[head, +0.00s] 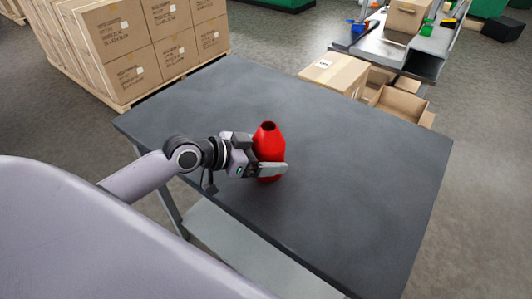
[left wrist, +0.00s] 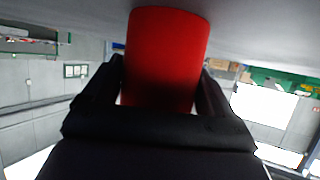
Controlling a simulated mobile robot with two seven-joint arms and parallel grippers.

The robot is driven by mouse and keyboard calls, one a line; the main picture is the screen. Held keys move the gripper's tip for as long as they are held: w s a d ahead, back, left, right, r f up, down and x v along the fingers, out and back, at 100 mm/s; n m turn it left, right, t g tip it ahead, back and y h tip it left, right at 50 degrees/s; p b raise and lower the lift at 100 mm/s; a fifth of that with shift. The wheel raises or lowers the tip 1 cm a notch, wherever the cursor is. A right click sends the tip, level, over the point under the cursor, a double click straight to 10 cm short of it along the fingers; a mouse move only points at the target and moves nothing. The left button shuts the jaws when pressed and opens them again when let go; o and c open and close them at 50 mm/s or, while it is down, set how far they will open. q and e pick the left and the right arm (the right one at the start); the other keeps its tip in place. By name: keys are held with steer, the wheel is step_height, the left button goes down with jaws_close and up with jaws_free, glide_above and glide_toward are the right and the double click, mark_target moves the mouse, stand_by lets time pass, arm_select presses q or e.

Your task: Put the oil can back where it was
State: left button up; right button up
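The oil can (head: 268,142), a red bottle-like body with a narrower dark-topped neck, is upright at the left part of the dark grey table (head: 345,165). My left gripper (head: 270,170) reaches in from the left with its fingers around the lower body of the can. In the left wrist view, the red can (left wrist: 166,60) fills the space between the two dark fingers, which appear to press on both sides. I cannot tell whether its base touches the table. My right gripper is in neither view.
The rest of the tabletop is bare. Stacked cartons (head: 150,45) stand on a pallet beyond the far left edge. A closed box (head: 335,72) and an open box (head: 400,103) are beyond the far right edge, before another bench (head: 395,48).

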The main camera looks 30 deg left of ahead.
arm_select(q)
steer(key=shift+o, duration=0.7)
steer(key=shift+r, duration=0.2)
steer(key=shift+s+a, duration=0.2)
steer(key=shift+s, duration=0.05)
steer(key=v, duration=0.8)
steer(key=shift+v, duration=1.65)
